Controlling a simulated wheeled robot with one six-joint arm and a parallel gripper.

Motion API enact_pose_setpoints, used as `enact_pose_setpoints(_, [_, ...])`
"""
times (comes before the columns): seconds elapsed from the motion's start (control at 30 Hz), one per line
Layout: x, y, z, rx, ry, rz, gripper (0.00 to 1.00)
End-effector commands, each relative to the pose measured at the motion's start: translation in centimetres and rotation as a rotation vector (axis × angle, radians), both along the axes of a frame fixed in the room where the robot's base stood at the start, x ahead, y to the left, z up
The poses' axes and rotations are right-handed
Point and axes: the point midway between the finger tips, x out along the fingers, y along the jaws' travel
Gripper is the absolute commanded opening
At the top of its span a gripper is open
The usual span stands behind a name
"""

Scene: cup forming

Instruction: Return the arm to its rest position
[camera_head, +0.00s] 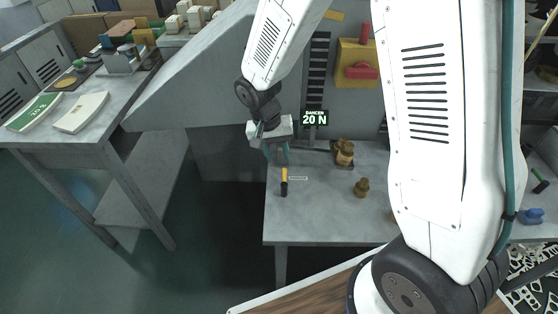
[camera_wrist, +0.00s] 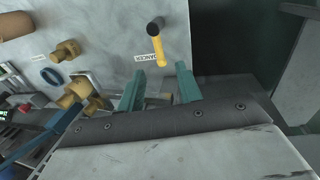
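My gripper (camera_head: 276,154) hangs above the left part of the grey workbench (camera_head: 310,222), its fingers pointing down. In the wrist view its two teal fingers (camera_wrist: 160,84) stand apart with nothing clearly held between them. A tool with a black and yellow handle (camera_head: 284,183) lies on the bench just beyond the fingertips. It also shows in the wrist view (camera_wrist: 157,42), past the gap between the fingers. A small white label lies beside it. My arm is stretched out over the bench, and its large white link covers part of the bench's right side.
Brass-coloured parts (camera_head: 361,188) sit right of the gripper, one group on a small stand (camera_head: 344,153). A "20 N" display (camera_head: 314,118) stands behind. A slanted grey panel (camera_head: 190,70) rises at left. A side table (camera_head: 75,128) holds booklets. Floor between the tables is clear.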

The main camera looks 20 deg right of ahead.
Motion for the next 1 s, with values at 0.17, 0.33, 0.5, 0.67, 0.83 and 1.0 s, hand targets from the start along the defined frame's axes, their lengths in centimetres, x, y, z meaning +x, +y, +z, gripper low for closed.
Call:
enact_pose_setpoints(0.17, [0.0,0.1,0.3,0.000,0.001,0.000,0.35])
enact_pose_setpoints(0.33, [0.0,0.1,0.3,0.000,0.001,0.000,0.35])
enact_pose_setpoints(0.5, [0.0,0.1,0.3,0.000,0.001,0.002,0.35])
enact_pose_setpoints(0.67, [-0.7,-0.2,0.3,-0.004,0.046,0.069,0.35])
enact_pose_setpoints(0.83, [-5.0,-1.1,2.6,0.012,0.180,0.204,0.35])
enact_pose_setpoints(1.0, [-8.2,-2.3,6.9,0.050,0.214,0.284,0.35])
